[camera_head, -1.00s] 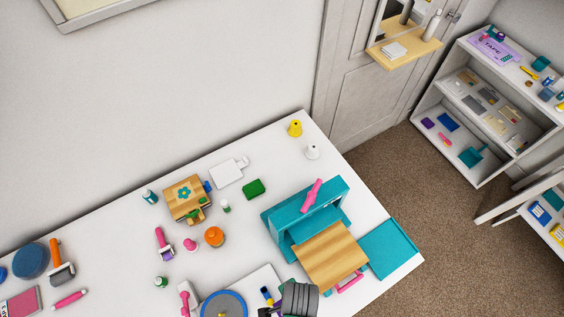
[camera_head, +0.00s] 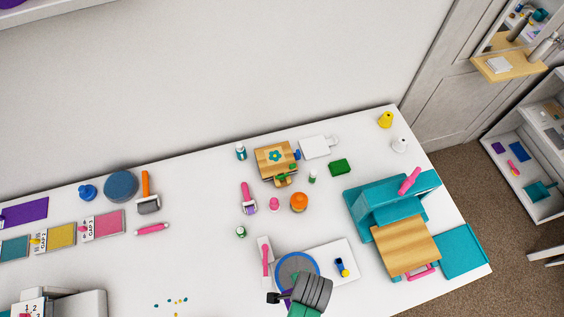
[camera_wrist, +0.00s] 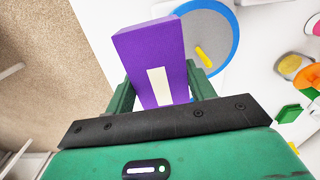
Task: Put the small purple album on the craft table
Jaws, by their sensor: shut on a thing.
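The small purple album (camera_wrist: 152,58) is upright between the fingers of my gripper (camera_wrist: 160,88) in the wrist view, with a pale label on its face. The gripper is shut on it. In the head view my gripper (camera_head: 283,297) is at the bottom edge, over the front of the white craft table (camera_head: 205,285); only a sliver of the album shows there. The gripper hides part of a blue-rimmed grey disc (camera_head: 296,270). I cannot tell the height of the album above the table.
Close to the gripper are a pink-handled tool (camera_head: 265,262) and a white board with a blue and yellow item (camera_head: 342,267). A teal machine with a wooden plate (camera_head: 405,245) stands right. Colored pads (camera_head: 103,224) lie left. White table between them is mostly bare.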

